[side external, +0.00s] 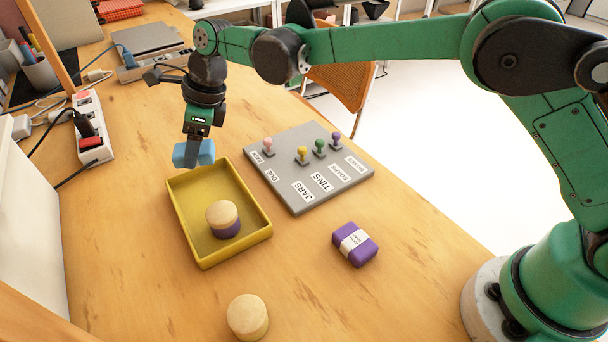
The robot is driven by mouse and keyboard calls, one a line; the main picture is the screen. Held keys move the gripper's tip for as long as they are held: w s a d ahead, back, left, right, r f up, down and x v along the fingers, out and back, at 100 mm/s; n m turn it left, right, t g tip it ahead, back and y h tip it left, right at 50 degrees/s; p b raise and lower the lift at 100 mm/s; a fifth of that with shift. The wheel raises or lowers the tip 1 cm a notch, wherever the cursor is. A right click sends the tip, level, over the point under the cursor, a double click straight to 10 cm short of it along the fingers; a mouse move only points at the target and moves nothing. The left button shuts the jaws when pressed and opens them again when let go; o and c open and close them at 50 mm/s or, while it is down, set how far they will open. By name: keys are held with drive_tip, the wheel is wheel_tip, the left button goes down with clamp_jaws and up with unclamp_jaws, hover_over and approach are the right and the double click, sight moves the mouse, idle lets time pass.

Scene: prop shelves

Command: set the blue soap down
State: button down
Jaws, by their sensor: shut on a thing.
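The blue soap (206,152) is a small light-blue block held in my gripper (195,143). My gripper points down and is shut on the soap, whose middle the fingers partly hide. The soap is above the far left end of the yellow tray (181,220) and looks raised off the table. Inside the tray stands a round jar (223,219) with a wooden-looking lid and a purple body.
A grey board (290,185) with labels and several coloured pegs lies right of the tray. A purple soap with a white band (355,244) and another wooden-lidded jar (247,317) stand nearer. A power strip (92,125) lies left. The wooden table is bare between these.

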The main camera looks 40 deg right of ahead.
sight(213, 147)
wheel_tip(213, 147, down, 8)
drive_tip(key=shift+r, duration=0.15)
idle(0.4)
drive_tip(key=shift+c, duration=2.4)
unclamp_jaws()
drive_tip(key=v, duration=1.2)
drive_tip(key=s+d+r+n+t+h, duration=0.1)
drive_tip(key=s+d+n+t+h, duration=0.3)
drive_tip(key=s+d+n, duration=1.2)
drive_tip(key=d+n+t, duration=0.1)
drive_tip(key=d+n, duration=0.3)
drive_tip(key=n, duration=0.2)
drive_tip(key=shift+s+r+n, duration=0.2)
drive_tip(key=shift+n, duration=0.2)
